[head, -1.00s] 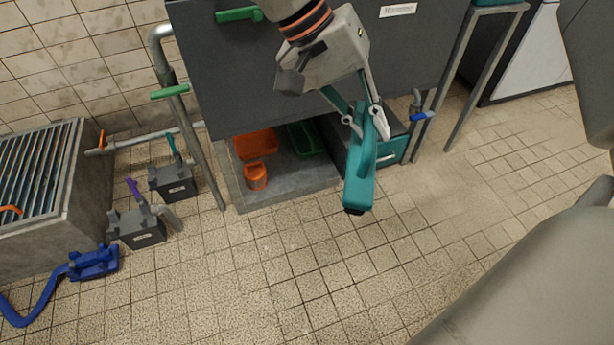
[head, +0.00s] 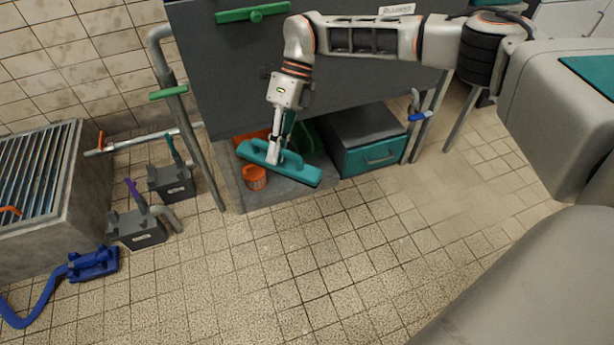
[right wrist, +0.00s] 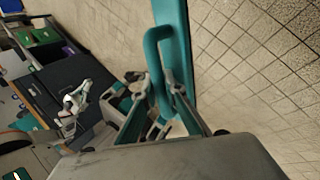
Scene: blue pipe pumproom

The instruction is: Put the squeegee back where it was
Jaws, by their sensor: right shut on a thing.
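The teal squeegee (head: 306,174) has a long flat head and a raised loop handle. My right gripper (head: 276,154) is shut on its handle and holds it in front of the low shelf bay under the dark cabinet. The head lies across the picture, its right end lower. In the right wrist view the squeegee (right wrist: 184,45) runs past the fingers, with its loop handle between the fingertips (right wrist: 158,94). Part of the handle is hidden by the gripper in the head view. My left gripper is not in view.
The low bay holds an orange cup (head: 255,178) and green and orange trays. A teal drawer box (head: 371,158) stands right of it. A pipe post (head: 192,135) with a green handle stands left. Grey caddies (head: 138,230) stand further left. The front floor is clear.

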